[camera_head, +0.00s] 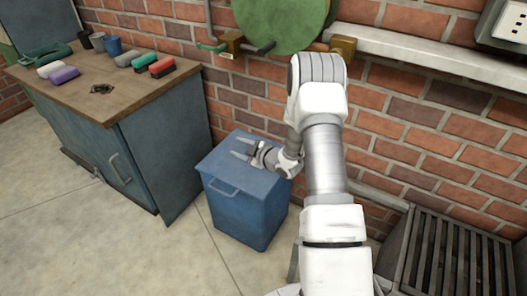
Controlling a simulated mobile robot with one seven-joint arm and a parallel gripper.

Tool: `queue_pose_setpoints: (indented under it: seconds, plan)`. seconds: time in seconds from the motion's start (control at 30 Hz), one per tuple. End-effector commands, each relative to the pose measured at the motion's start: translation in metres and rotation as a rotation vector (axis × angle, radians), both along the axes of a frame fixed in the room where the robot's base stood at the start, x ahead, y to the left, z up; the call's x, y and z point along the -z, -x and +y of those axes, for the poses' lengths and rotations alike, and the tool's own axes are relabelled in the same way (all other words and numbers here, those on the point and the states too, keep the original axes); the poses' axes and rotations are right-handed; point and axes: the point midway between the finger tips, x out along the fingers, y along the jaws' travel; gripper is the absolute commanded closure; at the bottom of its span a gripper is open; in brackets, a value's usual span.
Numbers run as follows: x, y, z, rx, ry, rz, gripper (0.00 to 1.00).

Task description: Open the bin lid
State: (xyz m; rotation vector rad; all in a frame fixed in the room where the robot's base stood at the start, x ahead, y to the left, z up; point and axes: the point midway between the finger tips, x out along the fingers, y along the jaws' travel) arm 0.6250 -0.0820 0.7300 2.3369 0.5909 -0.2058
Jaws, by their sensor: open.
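The blue bin (240,216) stands on the floor against the brick wall, to the right of the workbench. Its flat lid (222,170) looks closed, and a handle (220,187) shows at its front left. My gripper (237,149) is over the back part of the lid, its two fingers apart and pointing left, with nothing between them. I cannot tell whether the fingers touch the lid. My wrist hides the lid's right rear corner.
A green disc (285,20) hangs on the wall above the bin. A slatted metal rack (450,255) stands at lower right. The floor (90,230) in front of the cabinet is clear.

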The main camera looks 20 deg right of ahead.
Motion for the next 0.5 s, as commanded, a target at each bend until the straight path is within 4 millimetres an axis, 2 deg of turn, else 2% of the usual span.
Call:
queue_pose_setpoints:
  seconds: [0.5]
  plan:
    - [-0.013,0.031,-0.015,0.0,0.0,0.001,0.5]
